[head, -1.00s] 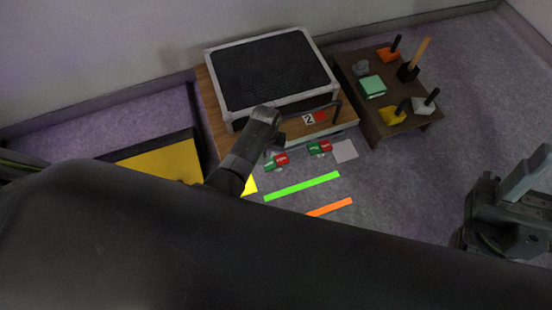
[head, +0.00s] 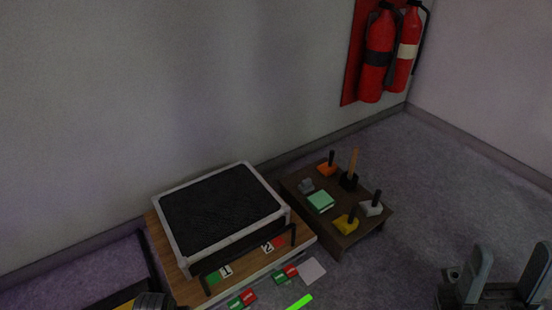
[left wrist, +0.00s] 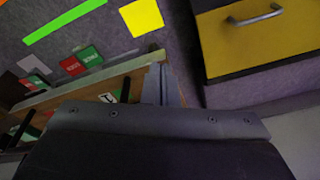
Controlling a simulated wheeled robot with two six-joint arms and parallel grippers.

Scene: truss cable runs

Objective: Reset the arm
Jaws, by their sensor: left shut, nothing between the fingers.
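My left gripper (left wrist: 158,85) shows in the left wrist view as a narrow grey pair of fingers, shut with nothing between them. It is over the edge of a wooden board (left wrist: 110,88). In the head view only a dark piece of what looks like my left arm shows at the bottom left edge; the left gripper itself does not show there. My right gripper (head: 510,268) is at the bottom right of the head view, its two fingers apart and empty above the carpet.
A black-topped framed unit (head: 220,210) stands on a wooden platform. A low brown table (head: 335,228) holds several small coloured blocks with posts. Fire extinguishers (head: 378,55) hang at the back wall. A yellow drawer (left wrist: 260,45) shows in the left wrist view. Carpet is clear at right.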

